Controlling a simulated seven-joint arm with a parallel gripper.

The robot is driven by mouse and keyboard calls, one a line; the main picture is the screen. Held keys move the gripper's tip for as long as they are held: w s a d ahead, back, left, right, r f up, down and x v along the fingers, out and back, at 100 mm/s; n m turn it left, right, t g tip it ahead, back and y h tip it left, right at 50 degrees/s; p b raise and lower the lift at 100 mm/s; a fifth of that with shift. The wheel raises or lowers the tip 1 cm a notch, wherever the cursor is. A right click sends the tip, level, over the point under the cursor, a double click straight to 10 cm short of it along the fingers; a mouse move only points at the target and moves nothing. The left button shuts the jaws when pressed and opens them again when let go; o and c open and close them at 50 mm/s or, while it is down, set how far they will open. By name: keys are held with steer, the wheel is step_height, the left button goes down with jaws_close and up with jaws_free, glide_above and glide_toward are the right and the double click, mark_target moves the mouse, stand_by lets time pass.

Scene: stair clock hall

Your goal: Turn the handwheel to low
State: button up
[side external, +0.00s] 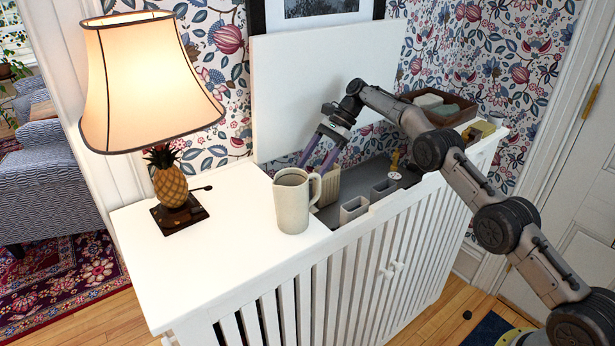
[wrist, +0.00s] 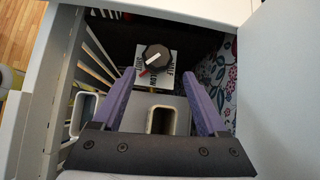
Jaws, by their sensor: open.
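I cannot make out the handwheel in the side view. My gripper (wrist: 159,74) has two purple fingers, spread apart and empty. The handwheel shows between and beyond the fingertips, with no visible contact. In the side view my gripper (side external: 314,166) points down into the recess behind the jug.
A cream jug (side external: 292,204) stands at the recess's edge, close to my fingers. A lit pineapple lamp (side external: 168,187) stands at left. A raised white lid (side external: 310,90) stands behind.

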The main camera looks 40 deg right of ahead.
steer(key=a+r+n+h, duration=0.1)
steer(key=n, duration=0.1)
steer(key=s+a+r+n+t+h, duration=0.1)
steer(key=n+h, duration=0.1)
steer(key=n, duration=0.1)
steer(key=a+r+n+h, duration=0.1)
steer(key=a+n, duration=0.1)
steer(key=shift+s+r+n+t+h, duration=0.2)
steer(key=shift+s+n+t+h, duration=0.1)
steer(key=shift+h, duration=0.1)
steer(key=s+a+r+n+t+h, duration=0.25)
steer(key=s+r+n, duration=0.2)
steer(key=n, duration=0.55)
steer(key=shift+h, duration=0.45)
steer(key=x, duration=1.4)
steer(key=shift+d, duration=0.2)
steer(key=c, duration=1.1)
